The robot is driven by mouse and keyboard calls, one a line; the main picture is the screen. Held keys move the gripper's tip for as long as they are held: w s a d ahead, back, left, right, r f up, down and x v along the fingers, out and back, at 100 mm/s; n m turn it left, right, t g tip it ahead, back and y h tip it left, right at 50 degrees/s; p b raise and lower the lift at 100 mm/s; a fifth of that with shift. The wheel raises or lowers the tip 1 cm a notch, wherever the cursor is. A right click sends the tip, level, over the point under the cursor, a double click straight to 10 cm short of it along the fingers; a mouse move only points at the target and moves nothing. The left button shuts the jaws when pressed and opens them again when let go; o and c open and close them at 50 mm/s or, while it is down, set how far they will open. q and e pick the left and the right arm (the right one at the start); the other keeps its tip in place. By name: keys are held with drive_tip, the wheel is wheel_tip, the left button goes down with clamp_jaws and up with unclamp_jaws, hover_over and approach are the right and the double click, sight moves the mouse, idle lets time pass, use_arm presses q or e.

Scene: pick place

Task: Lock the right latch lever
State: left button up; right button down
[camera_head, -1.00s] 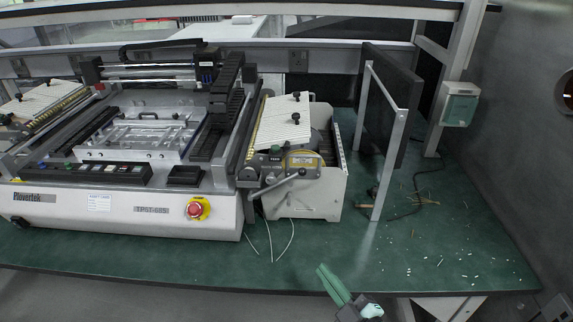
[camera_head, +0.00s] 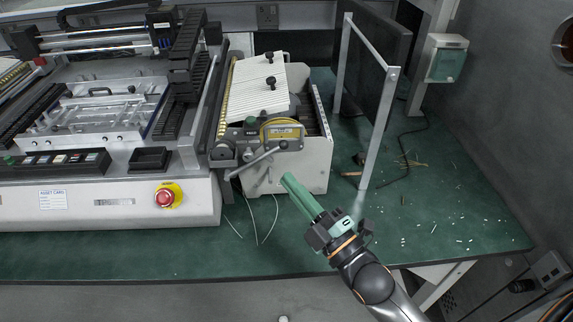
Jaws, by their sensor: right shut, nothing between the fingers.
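The right latch lever (camera_head: 252,164) is a grey metal bar on the front of the feeder unit (camera_head: 305,161) at the right side of the machine. It slants up to the right, its knob end near the yellow reel (camera_head: 282,132). My right gripper (camera_head: 287,179) is shut and empty, with long green fingers pointing up and left. Its fingertips are just below and right of the lever, in front of the feeder's white box; I cannot tell the exact depth gap. My left gripper is not in view.
The machine (camera_head: 100,206) fills the left, with a red emergency button (camera_head: 165,197) on its front. A metal frame with a dark panel (camera_head: 372,160) stands to the right. Loose wires hang below the feeder. The green table (camera_head: 445,200) has small white scraps at right.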

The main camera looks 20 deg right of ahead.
drive_tip(key=p+x, duration=0.1)
drive_tip(key=x, duration=0.9)
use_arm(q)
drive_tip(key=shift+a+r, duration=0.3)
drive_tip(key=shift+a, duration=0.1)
use_arm(e)
drive_tip(key=shift+s+d+f, duration=0.1)
drive_tip(key=shift+d+f, duration=0.2)
drive_tip(key=shift+d, duration=0.35)
drive_tip(key=shift+d+f, duration=0.35)
drive_tip(key=shift+d, duration=0.25)
drive_tip(key=shift+d+f, duration=0.3)
drive_tip(key=shift+d, duration=0.35)
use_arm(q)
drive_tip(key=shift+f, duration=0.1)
